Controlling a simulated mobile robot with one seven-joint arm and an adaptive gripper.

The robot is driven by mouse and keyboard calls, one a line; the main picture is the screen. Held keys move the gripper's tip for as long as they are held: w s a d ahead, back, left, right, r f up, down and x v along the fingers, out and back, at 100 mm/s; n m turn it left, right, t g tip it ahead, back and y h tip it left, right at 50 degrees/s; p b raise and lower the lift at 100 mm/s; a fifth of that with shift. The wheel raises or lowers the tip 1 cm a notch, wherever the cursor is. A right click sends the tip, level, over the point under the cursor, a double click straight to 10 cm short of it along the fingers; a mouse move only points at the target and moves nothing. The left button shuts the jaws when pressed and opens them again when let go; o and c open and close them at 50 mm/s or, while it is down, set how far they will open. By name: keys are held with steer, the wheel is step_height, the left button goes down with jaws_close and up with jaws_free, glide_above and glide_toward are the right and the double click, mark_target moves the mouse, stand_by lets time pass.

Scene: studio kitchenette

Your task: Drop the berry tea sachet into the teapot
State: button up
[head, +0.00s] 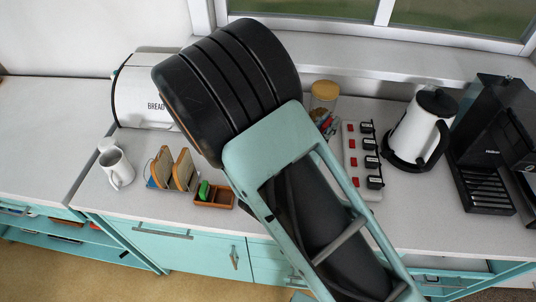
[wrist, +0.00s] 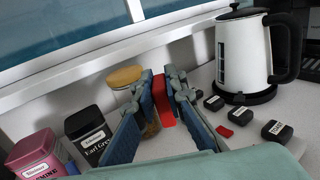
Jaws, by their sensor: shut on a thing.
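In the wrist view my gripper (wrist: 164,82) is shut on a small red block-like thing, which I take to be the berry tea sachet (wrist: 162,104). It is held upright between the fingertips, and the fingers hide part of it. In the head view my arm hides the gripper and the held sachet. A white jug-like pot (head: 118,168) stands at the left of the counter, and it may be the teapot. I cannot see into it clearly.
A white panel (head: 351,187) with red pieces and black labelled blocks lies right of my arm. A white kettle (head: 415,128) and black coffee machine (head: 487,170) stand further right. A toast rack (head: 172,168), wooden box (head: 214,198) and bread bin (head: 140,98) stand left.

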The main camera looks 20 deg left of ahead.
steer(key=s+a+r+n+y+p, duration=0.1)
steer(key=s+a+r, duration=0.2)
steer(key=a, duration=0.3)
steer(key=s+a+r+n+y+p, duration=0.1)
steer(key=s+a+r+y, duration=0.15)
steer(key=a, duration=0.35)
steer(key=shift+h, duration=0.35)
steer(key=f+b, duration=0.4)
steer(key=f, duration=0.1)
steer(key=shift+s+a+f, duration=0.15)
steer(key=shift+s+a, duration=0.05)
steer(key=shift+s, duration=0.1)
steer(key=o, duration=0.7)
steer(key=shift+o, duration=0.2)
steer(key=shift+s, duration=0.1)
steer(key=s, duration=1.1)
steer(key=shift+s+a, duration=0.4)
